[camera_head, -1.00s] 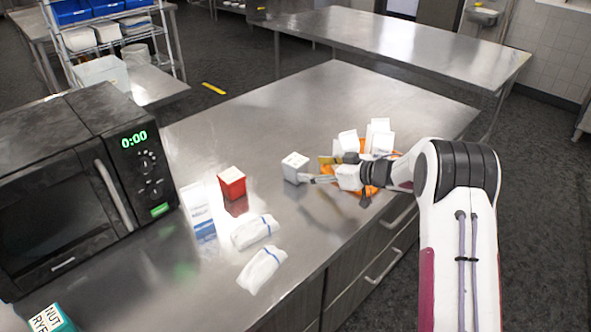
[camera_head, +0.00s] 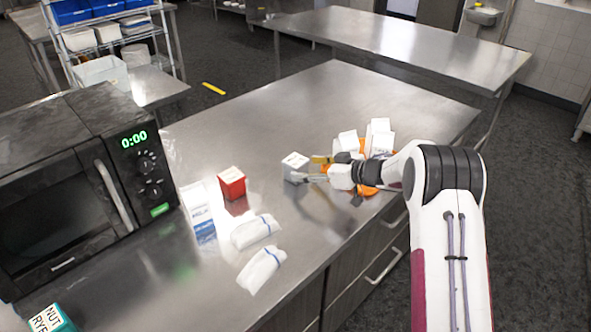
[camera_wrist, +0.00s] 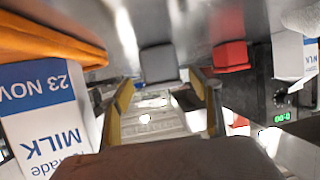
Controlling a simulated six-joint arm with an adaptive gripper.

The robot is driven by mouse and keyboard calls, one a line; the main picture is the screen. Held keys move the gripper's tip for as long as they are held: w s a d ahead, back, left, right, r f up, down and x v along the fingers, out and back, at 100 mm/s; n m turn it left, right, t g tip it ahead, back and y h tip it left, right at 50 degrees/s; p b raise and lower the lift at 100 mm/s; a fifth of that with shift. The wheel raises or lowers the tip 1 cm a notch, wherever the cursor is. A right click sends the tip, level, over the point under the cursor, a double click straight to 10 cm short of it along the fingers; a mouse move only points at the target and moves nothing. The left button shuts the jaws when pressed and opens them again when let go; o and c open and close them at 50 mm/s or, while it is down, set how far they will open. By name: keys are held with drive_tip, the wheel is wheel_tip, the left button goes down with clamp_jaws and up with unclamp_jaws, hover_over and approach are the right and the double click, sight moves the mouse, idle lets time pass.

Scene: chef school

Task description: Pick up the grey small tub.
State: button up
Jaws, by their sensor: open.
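The grey small tub (camera_head: 295,168) stands upright on the steel counter, left of my gripper in the head view. It has a pale top with a dark mark. In the wrist view the tub (camera_wrist: 158,64) shows as a grey block just beyond the fingertips, roughly centred between them. My gripper (camera_head: 318,168) is open and low over the counter, its fingers pointing at the tub; the fingers also show in the wrist view (camera_wrist: 163,88). Nothing is between the fingers. In the head view the fingertips are very close to the tub; I cannot tell whether they touch it.
A red tub (camera_head: 232,183) stands left of the grey one. A milk carton (camera_head: 199,212), two white packets (camera_head: 255,232) and a black microwave (camera_head: 70,180) lie further left. White cartons (camera_head: 379,138) and an orange item (camera_head: 368,190) crowd behind my gripper. The far counter is clear.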

sight(303, 168)
drive_tip(key=shift+a, duration=0.1)
drive_tip(key=shift+x, duration=2.55)
drive_tip(key=shift+s+r, duration=0.1)
drive_tip(key=c, duration=1.3)
